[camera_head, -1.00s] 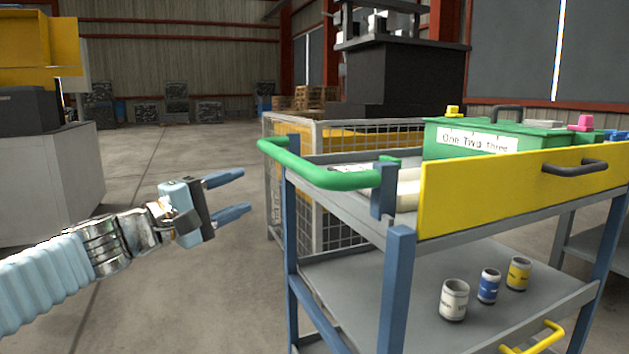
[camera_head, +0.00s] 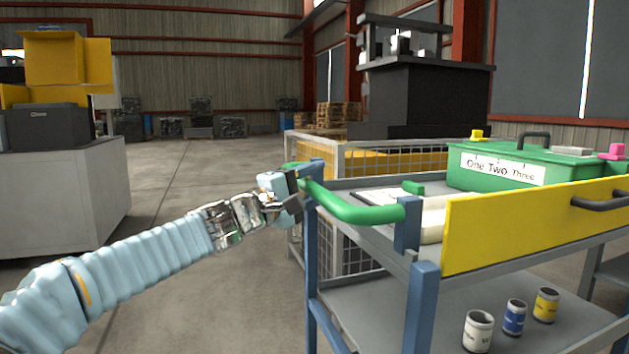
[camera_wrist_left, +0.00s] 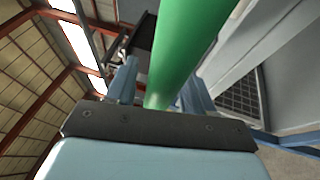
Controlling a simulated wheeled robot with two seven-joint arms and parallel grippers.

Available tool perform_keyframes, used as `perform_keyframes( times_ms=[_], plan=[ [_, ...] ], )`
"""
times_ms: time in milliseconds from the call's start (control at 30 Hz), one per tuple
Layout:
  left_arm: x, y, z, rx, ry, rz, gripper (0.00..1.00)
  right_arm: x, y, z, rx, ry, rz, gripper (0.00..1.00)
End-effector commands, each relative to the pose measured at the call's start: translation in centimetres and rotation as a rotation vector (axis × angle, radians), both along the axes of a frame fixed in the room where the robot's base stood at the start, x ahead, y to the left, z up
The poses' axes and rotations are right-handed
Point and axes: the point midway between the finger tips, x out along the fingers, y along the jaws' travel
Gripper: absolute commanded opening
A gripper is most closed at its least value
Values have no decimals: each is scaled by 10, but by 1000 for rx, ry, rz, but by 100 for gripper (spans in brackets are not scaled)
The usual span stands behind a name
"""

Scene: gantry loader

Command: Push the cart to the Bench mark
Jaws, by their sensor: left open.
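The cart (camera_head: 424,290) has blue posts, grey shelves and a yellow side panel, and stands at the right in the head view. Its green handle (camera_head: 352,212) curves out at the near left end. My left gripper (camera_head: 309,176) is at the far left part of this handle. In the left wrist view the green handle (camera_wrist_left: 186,50) runs between the two blue fingers of the left gripper (camera_wrist_left: 155,92), which are apart on either side of it. I cannot tell whether the fingers touch it. My right gripper is not in view. No Bench mark shows.
A green box (camera_head: 520,168) labelled "One Two Three" sits on the cart's top. Several small cans (camera_head: 514,317) stand on its lower shelf. A wire mesh cage (camera_head: 425,160) is close behind the cart. A grey block (camera_head: 65,200) with boxes is at left. Open floor (camera_head: 190,180) lies between.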

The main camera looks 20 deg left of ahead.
Motion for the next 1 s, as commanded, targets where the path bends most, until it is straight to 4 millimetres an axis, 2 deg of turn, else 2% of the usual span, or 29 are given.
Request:
perform_keyframes(
  times_ms=[233,567,1000],
  plan=[
    [1,0,0,0,0,0,51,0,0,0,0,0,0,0],
    [0,0,0,1,1,0,1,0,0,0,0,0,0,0],
    [4,-6,-2,-1,2,0,0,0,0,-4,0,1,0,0]
  ],
)
